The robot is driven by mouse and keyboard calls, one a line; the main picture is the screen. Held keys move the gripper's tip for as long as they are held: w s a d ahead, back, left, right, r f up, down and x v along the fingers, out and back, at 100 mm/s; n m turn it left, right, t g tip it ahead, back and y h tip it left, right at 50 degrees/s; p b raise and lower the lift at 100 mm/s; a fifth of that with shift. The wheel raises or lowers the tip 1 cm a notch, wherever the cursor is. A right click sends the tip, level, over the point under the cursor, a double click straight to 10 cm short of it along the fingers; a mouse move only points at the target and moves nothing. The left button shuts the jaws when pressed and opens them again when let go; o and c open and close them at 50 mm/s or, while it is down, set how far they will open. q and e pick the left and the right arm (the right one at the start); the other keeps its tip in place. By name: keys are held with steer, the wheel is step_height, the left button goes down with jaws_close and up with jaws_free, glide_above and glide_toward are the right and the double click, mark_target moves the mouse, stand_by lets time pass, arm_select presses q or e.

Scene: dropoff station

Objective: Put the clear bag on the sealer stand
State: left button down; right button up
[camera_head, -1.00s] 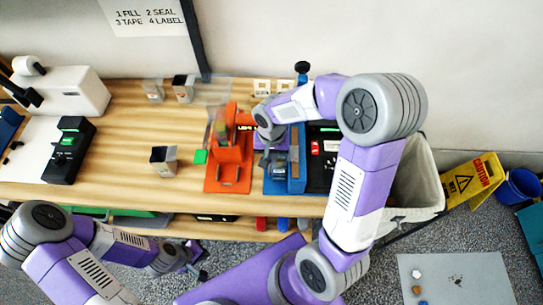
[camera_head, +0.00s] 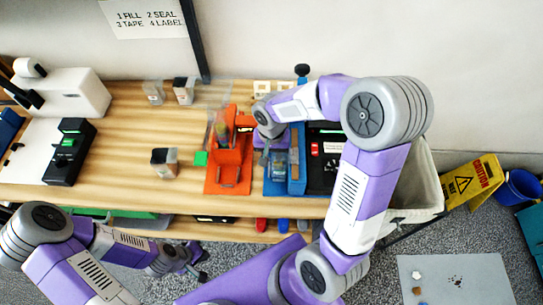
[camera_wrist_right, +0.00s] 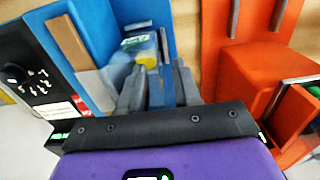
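A clear bag (camera_head: 279,163) with yellow and bluish contents is at the blue stand (camera_head: 274,187), right of the orange stand (camera_head: 229,175). In the right wrist view the bag (camera_wrist_right: 143,52) shows just beyond the fingertips, against the blue stand (camera_wrist_right: 88,32). My right gripper (camera_head: 265,156) is low over the blue stand beside the bag. In the right wrist view its fingers (camera_wrist_right: 160,88) are apart, with blue showing between them. Whether a finger touches the bag is unclear. My left gripper (camera_head: 197,264) is open and empty in front of the table's front edge.
Another clear item (camera_head: 219,125) stands at the orange stand. Small bins (camera_head: 164,162), a black device (camera_head: 69,152) and a white machine (camera_head: 70,92) stand leftward. The table's left middle is mostly free.

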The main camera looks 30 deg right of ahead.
step_height(320, 180, up, 10)
steer(key=p, duration=0.2)
steer(key=shift+r, duration=0.25)
steer(key=shift+s+f, duration=0.1)
